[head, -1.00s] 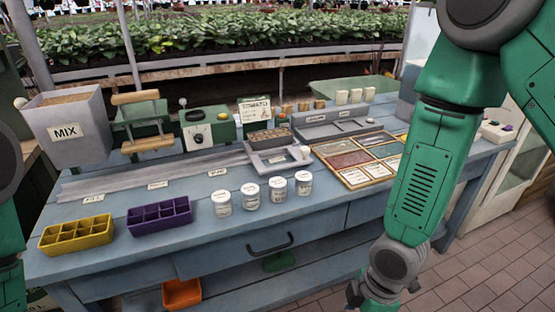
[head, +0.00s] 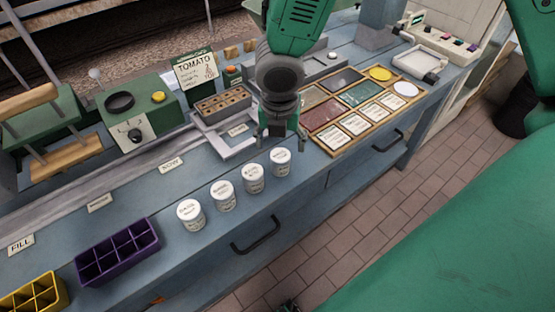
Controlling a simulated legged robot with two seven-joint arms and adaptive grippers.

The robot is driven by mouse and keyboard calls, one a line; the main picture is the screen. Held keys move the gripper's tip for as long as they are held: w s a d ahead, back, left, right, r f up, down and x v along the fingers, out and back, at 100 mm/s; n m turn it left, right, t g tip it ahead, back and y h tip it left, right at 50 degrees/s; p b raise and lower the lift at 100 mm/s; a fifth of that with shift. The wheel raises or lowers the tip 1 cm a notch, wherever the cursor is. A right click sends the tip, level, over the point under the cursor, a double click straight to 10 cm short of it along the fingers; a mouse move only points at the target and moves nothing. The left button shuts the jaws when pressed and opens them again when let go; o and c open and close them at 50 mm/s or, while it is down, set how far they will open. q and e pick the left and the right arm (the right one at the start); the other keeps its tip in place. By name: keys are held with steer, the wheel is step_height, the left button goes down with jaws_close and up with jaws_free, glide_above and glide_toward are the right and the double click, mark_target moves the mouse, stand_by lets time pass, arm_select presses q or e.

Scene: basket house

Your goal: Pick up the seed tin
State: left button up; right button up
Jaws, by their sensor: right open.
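Several small white seed tins with printed labels and pale lids stand upright in a slanting row near the front of the blue-grey bench (head: 350,190). They are the left tin (head: 191,215), the second tin (head: 223,196), the third tin (head: 254,179) and the right tin (head: 281,163). The small label print is too blurred to read surely. My right gripper (head: 280,141) points down with its fingers apart and empty. In the picture it is just above and behind the right tin; I see no contact. My left gripper is out of view.
A tray of brown cells (head: 223,104) and a TOMATO sign (head: 195,75) stand behind the tins. A wood-framed board of cards (head: 340,135) lies to the right. A purple divided tray (head: 117,251) and a yellow one (head: 32,296) are at left. The bench front is clear.

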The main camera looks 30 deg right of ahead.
mark_target(280, 156)
steer(key=f, duration=0.4)
steer(key=shift+w+d+b, duration=0.1)
steer(key=shift+w+b, duration=0.2)
steer(key=shift+w, duration=0.1)
steer(key=f, duration=0.1)
steer(key=f+b, duration=0.1)
steer(key=f, duration=0.1)
steer(key=w+d+f, duration=0.1)
steer(key=f, duration=0.1)
steer(key=shift+s, duration=0.1)
steer(key=shift+c, duration=0.9)
steer(key=shift+a, duration=0.1)
steer(key=c, duration=1.1)
